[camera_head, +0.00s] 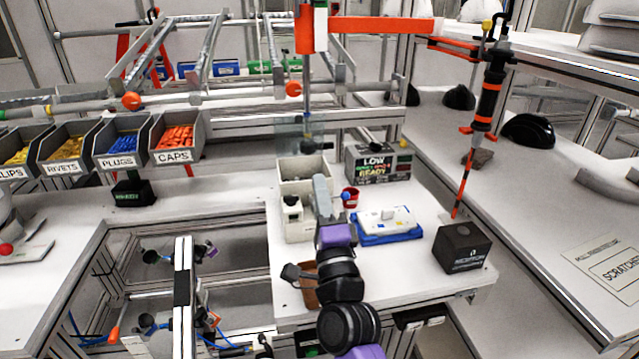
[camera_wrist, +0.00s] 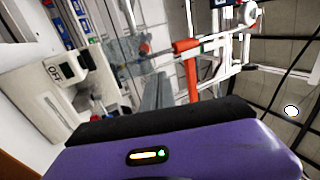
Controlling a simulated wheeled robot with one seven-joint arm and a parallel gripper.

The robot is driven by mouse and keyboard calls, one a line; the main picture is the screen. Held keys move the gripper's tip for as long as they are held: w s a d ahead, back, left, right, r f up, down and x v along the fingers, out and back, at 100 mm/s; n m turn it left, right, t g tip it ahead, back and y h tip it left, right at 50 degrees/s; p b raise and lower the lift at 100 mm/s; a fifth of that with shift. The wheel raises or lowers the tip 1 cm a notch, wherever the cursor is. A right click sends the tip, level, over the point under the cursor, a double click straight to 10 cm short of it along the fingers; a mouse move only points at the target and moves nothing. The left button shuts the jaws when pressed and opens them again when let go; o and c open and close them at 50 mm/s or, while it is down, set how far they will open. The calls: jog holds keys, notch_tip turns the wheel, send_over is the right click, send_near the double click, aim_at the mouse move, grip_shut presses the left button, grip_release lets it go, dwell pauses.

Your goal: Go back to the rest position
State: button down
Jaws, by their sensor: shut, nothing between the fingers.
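My gripper (camera_head: 322,185) is above the white worktable (camera_head: 360,275), with its grey fingers pointing up and away from the camera. The fingers are together and I see nothing held between them. In the wrist view, the grey fingers (camera_wrist: 158,90) rise beyond my purple wrist housing, with a white unit marked OFF (camera_wrist: 62,72) to their left. In the head view, a white device (camera_head: 293,217) stands just left of my gripper. Black helmet shells (camera_head: 528,131) lie on the right-hand bench, apart from my gripper.
A red cup (camera_head: 350,200) and a blue tray (camera_head: 390,238) with a white part are right of my gripper. A dark box (camera_head: 462,247) stands at the table's right edge. An orange-black tool (camera_head: 487,105) hangs above. Labelled bins (camera_head: 176,138) are at left. An orange beam (camera_head: 380,25) spans overhead.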

jog(key=s+d+f+n+h, duration=0.1)
jog(key=s+d+f+n, duration=0.35)
jog(key=s, duration=0.35)
jog(key=s+d+f+n+g, duration=0.1)
jog(key=s+d+f+n, duration=0.3)
jog(key=s, duration=0.3)
jog(key=s+d+f+n+h, duration=0.1)
jog(key=s+d+f+n, duration=0.2)
jog(key=s+d+n, duration=0.4)
jog(key=s+d+f+g+h, duration=0.1)
jog(key=s+d+f+g, duration=0.1)
jog(key=s, duration=0.7)
jog(key=s+d+f+g+h, duration=0.2)
jog(key=s+d, duration=0.2)
jog(key=s, duration=0.6)
jog(key=s+d+f+g+h, duration=0.1)
jog(key=s+d+f+g, duration=0.1)
jog(key=s, duration=0.8)
jog(key=shift+d+m, duration=0.35)
jog(key=shift+d, duration=0.1)
